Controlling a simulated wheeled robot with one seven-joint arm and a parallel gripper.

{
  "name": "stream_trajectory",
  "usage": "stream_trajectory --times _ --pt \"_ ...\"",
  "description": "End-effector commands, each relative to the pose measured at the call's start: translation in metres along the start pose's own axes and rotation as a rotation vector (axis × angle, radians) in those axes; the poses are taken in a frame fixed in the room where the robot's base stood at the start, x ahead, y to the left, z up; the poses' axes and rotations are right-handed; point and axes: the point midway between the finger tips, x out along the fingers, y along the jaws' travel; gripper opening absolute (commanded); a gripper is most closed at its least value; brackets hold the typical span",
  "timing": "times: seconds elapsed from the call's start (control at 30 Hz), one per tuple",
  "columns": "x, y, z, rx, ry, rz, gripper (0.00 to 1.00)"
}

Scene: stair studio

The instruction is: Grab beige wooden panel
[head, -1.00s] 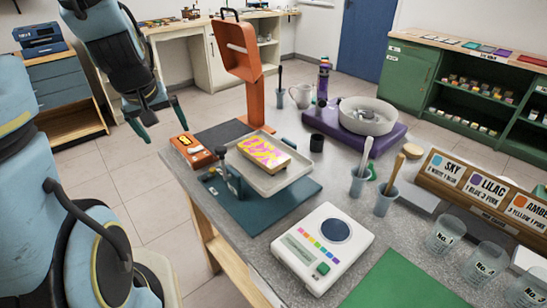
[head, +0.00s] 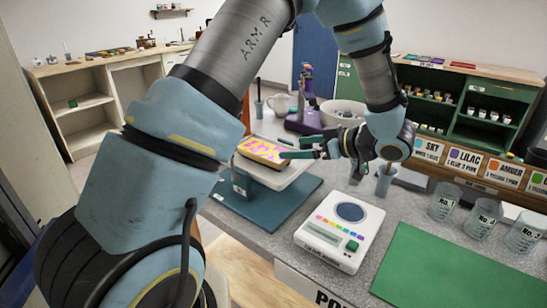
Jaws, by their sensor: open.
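A panel (head: 262,150) with a pink and yellow top face and a beige side edge lies flat on the pale tray (head: 262,180) in the head view. It is the likeliest match for the beige wooden panel. Nothing shows between the fingers.
The tray stands raised over a teal mat (head: 290,205). A white device with colored buttons (head: 340,230) is in front to the right. Cups holding tools (head: 385,180) stand behind it. Labeled glasses (head: 485,218) line the right. A green mat (head: 440,270) is bare.

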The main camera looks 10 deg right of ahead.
Motion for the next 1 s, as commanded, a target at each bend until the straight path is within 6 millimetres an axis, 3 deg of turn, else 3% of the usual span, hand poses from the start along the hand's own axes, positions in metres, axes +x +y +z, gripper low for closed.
stream_trajectory --times 0.2,0.47,0.73,1.0 --pt "0.035 -0.001 -0.003 0.000 0.000 -0.005 1.00" --pt "0.056 -0.001 -0.003 -0.001 0.000 -0.004 1.00" --pt "0.093 -0.002 -0.003 -0.001 -0.002 -0.004 1.00" --pt "0.103 -0.002 0.000 -0.004 -0.003 -0.001 1.00"
